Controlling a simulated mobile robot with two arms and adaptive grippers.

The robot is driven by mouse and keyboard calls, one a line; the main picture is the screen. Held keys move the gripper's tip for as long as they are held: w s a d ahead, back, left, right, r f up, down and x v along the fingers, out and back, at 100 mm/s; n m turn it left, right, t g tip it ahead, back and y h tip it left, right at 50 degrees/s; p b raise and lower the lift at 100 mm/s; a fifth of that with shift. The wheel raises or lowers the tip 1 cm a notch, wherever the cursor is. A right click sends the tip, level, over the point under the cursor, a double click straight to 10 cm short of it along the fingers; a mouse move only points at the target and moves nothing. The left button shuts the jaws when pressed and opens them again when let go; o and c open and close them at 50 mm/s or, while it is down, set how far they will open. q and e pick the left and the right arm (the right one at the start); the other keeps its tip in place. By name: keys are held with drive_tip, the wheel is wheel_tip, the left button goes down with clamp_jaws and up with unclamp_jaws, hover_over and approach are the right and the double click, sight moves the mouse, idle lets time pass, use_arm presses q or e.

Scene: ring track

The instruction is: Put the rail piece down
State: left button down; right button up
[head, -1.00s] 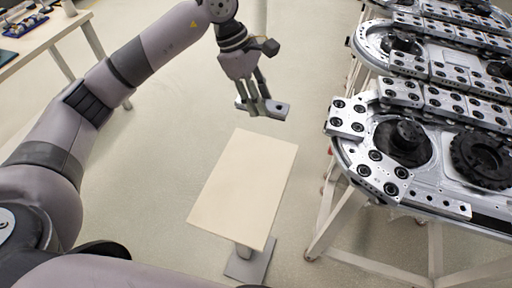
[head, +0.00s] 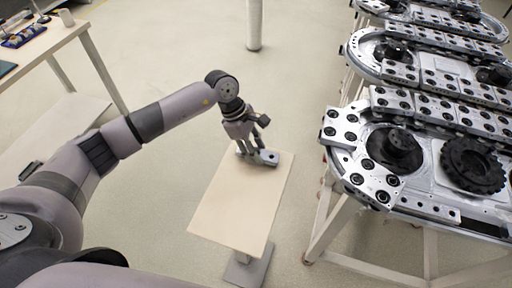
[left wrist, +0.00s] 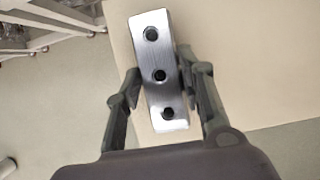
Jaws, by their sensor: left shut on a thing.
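The rail piece is a short silvery metal block with several dark round holes. In the head view the rail piece (head: 268,157) is at the far end of the small pale table (head: 232,203). My left gripper (head: 256,152) is shut on it there. In the left wrist view the rail piece (left wrist: 153,50) sits between the two fingers of my left gripper (left wrist: 157,88), with the tabletop (left wrist: 245,60) below it. I cannot tell whether the piece touches the tabletop. My right gripper is not in view.
Ring track units (head: 400,150) with rails and dark wheels stand on white frames at the right. A workbench (head: 45,40) with small items is at the upper left. A pale post (head: 254,25) stands at the top. Most of the small tabletop is bare.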

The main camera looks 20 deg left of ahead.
use_arm(q)
drive_tip(key=shift+w, duration=0.1)
drive_tip(key=shift+f, duration=0.15)
drive_tip(key=c, duration=1.5)
unclamp_jaws()
drive_tip(key=shift+f, duration=0.15)
drive_tip(key=o, duration=0.4)
drive_tip(key=shift+o, duration=0.2)
drive_tip(key=shift+r, duration=0.3)
drive_tip(key=b+v, duration=0.2)
drive_tip(key=v, duration=0.9)
drive_tip(key=shift+a+r, duration=0.25)
drive_tip(key=shift+r, duration=0.1)
